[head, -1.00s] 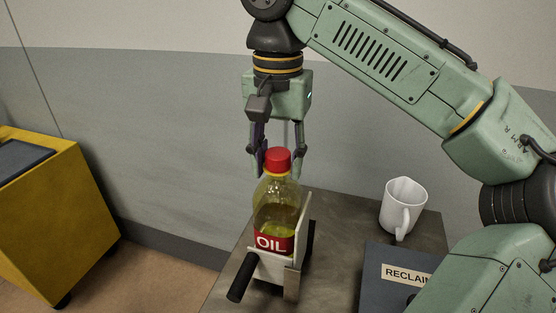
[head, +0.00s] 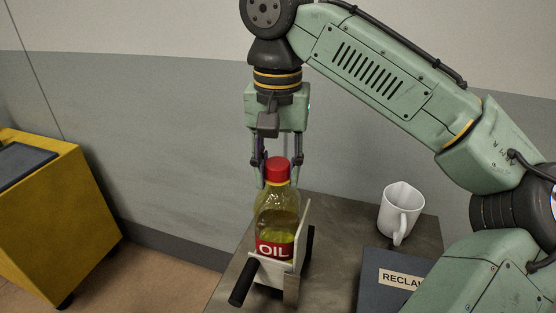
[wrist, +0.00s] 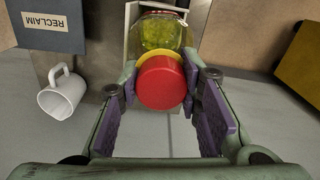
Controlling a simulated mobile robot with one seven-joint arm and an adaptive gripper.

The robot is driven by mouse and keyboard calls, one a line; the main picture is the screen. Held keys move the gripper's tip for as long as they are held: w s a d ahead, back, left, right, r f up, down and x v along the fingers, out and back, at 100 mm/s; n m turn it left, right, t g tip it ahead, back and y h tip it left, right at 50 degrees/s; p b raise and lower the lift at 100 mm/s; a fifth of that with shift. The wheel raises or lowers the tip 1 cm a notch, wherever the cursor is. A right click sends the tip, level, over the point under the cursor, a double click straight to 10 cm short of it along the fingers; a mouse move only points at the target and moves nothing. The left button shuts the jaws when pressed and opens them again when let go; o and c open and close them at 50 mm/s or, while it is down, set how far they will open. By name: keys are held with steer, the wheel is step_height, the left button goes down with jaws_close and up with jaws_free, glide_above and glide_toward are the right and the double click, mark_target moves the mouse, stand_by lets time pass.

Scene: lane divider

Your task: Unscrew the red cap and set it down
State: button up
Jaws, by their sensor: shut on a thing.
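The clear bottle of yellow oil (head: 277,225), with a red OIL label, stands upright in a pale holder (head: 304,235) with a black handle. The red cap (head: 278,170) sits on its neck above a yellow ring. In the wrist view the cap (wrist: 161,83) is between the purple-padded fingers, with the bottle (wrist: 160,33) behind it. My gripper (head: 277,172) points down from above and is shut on the cap.
A white mug (head: 396,212) stands on the table (head: 340,215) to the right. A dark box labelled RECLAIM (head: 375,262) is in front of it, partly behind my arm. A yellow cabinet (head: 75,215) stands on the floor at left. Some tabletop between holder and mug is bare.

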steer(key=shift+r+n+p, duration=0.2)
steer(key=shift+n+p, duration=0.2)
steer(key=shift+p, duration=0.3)
steer(key=shift+f+n, duration=0.2)
steer(key=shift+n, duration=0.2)
steer(key=shift+n, duration=0.9)
steer(key=shift+n, duration=0.8)
